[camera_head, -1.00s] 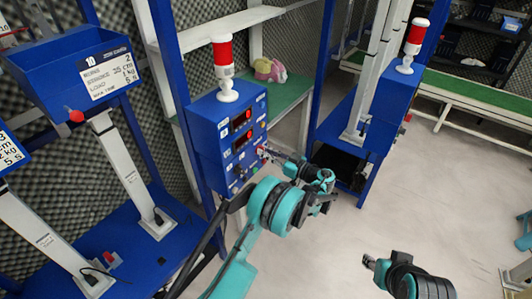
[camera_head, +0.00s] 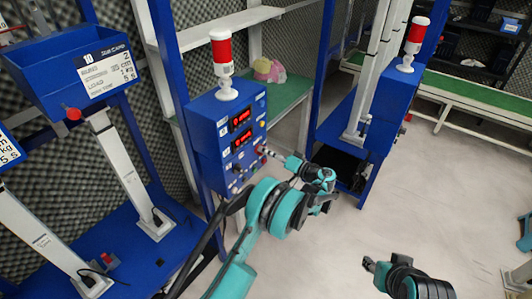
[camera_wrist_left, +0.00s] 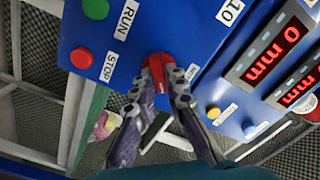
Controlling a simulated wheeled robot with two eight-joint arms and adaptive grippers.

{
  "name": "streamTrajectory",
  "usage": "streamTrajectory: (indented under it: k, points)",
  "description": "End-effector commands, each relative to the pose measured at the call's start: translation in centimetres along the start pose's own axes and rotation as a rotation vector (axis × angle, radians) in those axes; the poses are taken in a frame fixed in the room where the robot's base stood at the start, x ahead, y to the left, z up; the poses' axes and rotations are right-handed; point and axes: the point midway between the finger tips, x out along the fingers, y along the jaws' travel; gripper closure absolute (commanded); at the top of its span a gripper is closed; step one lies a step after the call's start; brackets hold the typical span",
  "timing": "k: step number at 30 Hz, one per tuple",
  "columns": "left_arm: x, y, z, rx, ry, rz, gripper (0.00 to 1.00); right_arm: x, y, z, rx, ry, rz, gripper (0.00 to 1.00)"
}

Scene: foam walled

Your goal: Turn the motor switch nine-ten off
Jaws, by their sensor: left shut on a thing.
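The blue control box (camera_head: 207,128) with a red and white beacon on top carries the motor switch. In the left wrist view the switch is a red knob (camera_wrist_left: 158,62) on the blue panel, near a white label reading 10. My left gripper (camera_head: 264,150) reaches the box's side panel. In the left wrist view its two fingers (camera_wrist_left: 168,75) are closed on the red knob, hiding part of it. My right gripper (camera_head: 369,263) hangs over the floor, away from the box; its fingers are too small to judge.
A green RUN button (camera_wrist_left: 96,8) and a red STOP button (camera_wrist_left: 81,58) sit beside the knob. Red digital displays (camera_wrist_left: 274,49) and a yellow button (camera_wrist_left: 213,111) are on the neighbouring face. A second blue box (camera_head: 393,97) stands to the right. The floor in front is clear.

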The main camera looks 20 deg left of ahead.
Motion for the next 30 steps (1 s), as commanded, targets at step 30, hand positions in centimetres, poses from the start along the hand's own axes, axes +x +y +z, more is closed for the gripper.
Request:
streamTrajectory:
  k: [30]
  points:
    - [-0.02, 0.31, 0.09, 0.703, 0.001, 0.001, 1.0, 0.08, 0.0, 0.06, 0.0, 0.0, 0.0, 0.6]
